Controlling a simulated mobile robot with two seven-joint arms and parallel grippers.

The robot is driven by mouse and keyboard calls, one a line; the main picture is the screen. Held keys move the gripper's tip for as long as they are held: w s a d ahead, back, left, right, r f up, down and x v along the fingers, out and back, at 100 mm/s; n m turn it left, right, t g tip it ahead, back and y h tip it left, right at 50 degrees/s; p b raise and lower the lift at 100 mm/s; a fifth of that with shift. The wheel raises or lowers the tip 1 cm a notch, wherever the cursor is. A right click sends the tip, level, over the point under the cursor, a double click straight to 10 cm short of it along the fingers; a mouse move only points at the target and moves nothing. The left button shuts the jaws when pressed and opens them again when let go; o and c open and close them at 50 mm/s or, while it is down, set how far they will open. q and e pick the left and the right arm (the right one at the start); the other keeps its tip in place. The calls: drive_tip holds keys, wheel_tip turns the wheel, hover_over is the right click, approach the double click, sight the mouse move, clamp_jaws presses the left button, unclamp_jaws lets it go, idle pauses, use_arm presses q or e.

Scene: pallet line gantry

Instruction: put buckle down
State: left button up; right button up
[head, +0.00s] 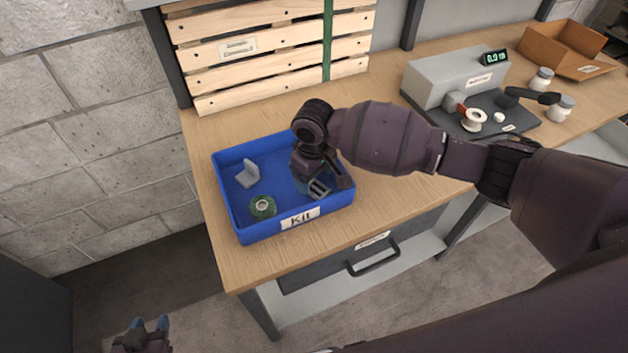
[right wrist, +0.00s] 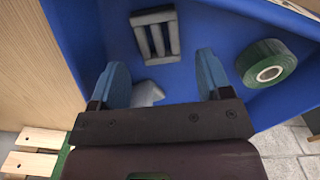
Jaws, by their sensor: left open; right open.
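The grey slotted buckle (head: 320,190) lies on the floor of the blue kit tray (head: 244,236), near its front right. In the right wrist view the buckle (right wrist: 156,36) lies just beyond my fingertips, with nothing gripping it. My right gripper (head: 309,186) is over the tray, its blue fingers (right wrist: 162,74) apart and empty. My left gripper (head: 149,325) is open and empty, low at the bottom left, away from the bench.
The tray also holds a grey angle bracket (head: 247,175) and a green tape roll (head: 263,207). A slatted wooden crate (head: 280,57) with a green strap stands behind. A scale-like device (head: 455,78), white jars (head: 541,79) and a cardboard box (head: 562,50) stand at the right.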

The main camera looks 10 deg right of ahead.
sight(314, 186)
wheel_tip(314, 186, up, 9)
drive_tip(key=p, duration=0.1)
idle(0.7)
drive_tip(key=shift+s, duration=0.1)
